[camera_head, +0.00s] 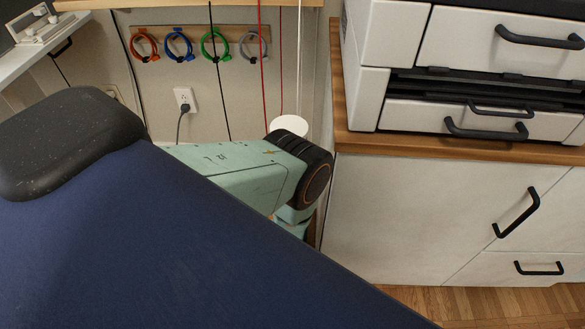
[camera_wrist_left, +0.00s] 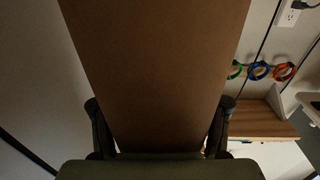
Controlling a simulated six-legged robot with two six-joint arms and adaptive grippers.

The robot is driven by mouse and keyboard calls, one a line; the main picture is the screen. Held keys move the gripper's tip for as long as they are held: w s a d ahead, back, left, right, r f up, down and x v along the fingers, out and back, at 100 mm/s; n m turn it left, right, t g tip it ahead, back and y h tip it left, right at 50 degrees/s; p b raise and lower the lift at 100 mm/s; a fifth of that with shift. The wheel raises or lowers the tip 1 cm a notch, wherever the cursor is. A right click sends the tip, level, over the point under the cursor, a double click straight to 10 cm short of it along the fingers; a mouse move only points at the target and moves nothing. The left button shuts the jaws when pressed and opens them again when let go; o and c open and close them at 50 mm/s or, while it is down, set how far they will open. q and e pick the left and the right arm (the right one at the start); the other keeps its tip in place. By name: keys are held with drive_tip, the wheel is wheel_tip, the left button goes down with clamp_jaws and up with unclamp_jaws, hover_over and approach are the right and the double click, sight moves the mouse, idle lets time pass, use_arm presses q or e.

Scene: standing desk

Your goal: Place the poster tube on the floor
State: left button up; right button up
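A plain brown cardboard tube, which looks like the poster tube (camera_wrist_left: 155,70), fills the middle of the left wrist view. It sits between the two fingers of my left gripper (camera_wrist_left: 158,135), which touch or nearly touch its sides. Its far end runs out of the top of that view. In the head view I see a mint-green arm link of mine with a black joint; the left gripper and tube are hidden there. My right gripper is in neither view. The wooden floor (camera_head: 485,304) shows at the lower right of the head view.
A large dark blue surface (camera_head: 170,250) with a black pad (camera_head: 70,140) blocks the near left. A white cabinet (camera_head: 425,215) with a printer (camera_head: 475,60) stands at right. Colored cable loops (camera_head: 180,44) hang behind, above a wall outlet (camera_head: 184,98). Thin cords hang down.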

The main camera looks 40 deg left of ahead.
use_arm(q)
drive_tip(key=o, duration=0.6)
drive_tip(key=shift+o, duration=0.2)
drive_tip(key=shift+r, duration=0.1)
